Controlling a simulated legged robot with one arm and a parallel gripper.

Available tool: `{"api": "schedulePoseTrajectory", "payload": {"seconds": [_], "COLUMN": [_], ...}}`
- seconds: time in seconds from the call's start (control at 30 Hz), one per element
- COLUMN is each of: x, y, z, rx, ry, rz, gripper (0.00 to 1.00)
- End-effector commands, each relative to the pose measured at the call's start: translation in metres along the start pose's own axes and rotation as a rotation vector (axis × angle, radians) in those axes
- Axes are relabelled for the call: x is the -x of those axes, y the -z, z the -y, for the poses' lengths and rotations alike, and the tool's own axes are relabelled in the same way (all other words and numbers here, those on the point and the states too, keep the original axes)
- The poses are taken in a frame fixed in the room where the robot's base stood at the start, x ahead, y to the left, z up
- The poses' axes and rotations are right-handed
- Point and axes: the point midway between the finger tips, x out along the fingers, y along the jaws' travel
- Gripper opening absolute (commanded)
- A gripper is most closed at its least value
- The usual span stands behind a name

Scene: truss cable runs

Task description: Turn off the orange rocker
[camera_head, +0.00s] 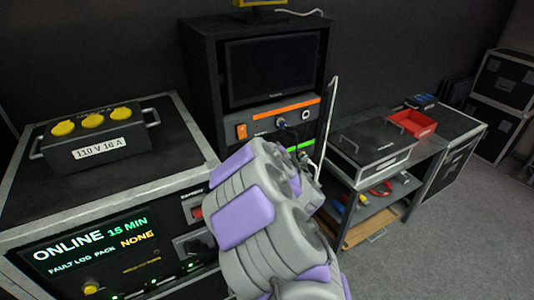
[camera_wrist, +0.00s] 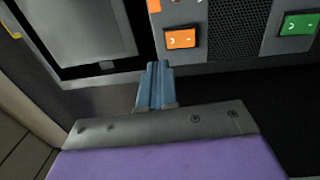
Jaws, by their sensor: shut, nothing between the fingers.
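The orange rocker (camera_wrist: 180,39) sits on a grey panel at the top middle of the wrist view, with small pale marks on its face. In the head view an orange rocker (camera_head: 242,131) shows at the left of the panel below the monitor. My gripper (camera_wrist: 158,66) is shut and empty in the wrist view. Its blue-grey fingertips appear just below and left of the orange rocker, and I see a gap in the picture between them and it. In the head view my arm hides the gripper's fingers.
A green rocker (camera_wrist: 299,24) is on another panel to the right, past a dark mesh strip (camera_wrist: 237,27). A monitor (camera_head: 270,68) is above, and a power unit display (camera_head: 90,245) is lower left.

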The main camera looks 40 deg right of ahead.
Motion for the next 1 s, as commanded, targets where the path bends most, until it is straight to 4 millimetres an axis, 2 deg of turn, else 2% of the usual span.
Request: {"api": "schedulePoseTrajectory", "payload": {"seconds": [0.5, 1.0], "x": [0.031, 0.036], "y": [-0.001, 0.002], "z": [-0.002, -0.007], "rx": [-0.006, -0.001], "ry": [-0.001, -0.002], "rz": [0.004, -0.005], "gripper": [0.0, 0.0]}}
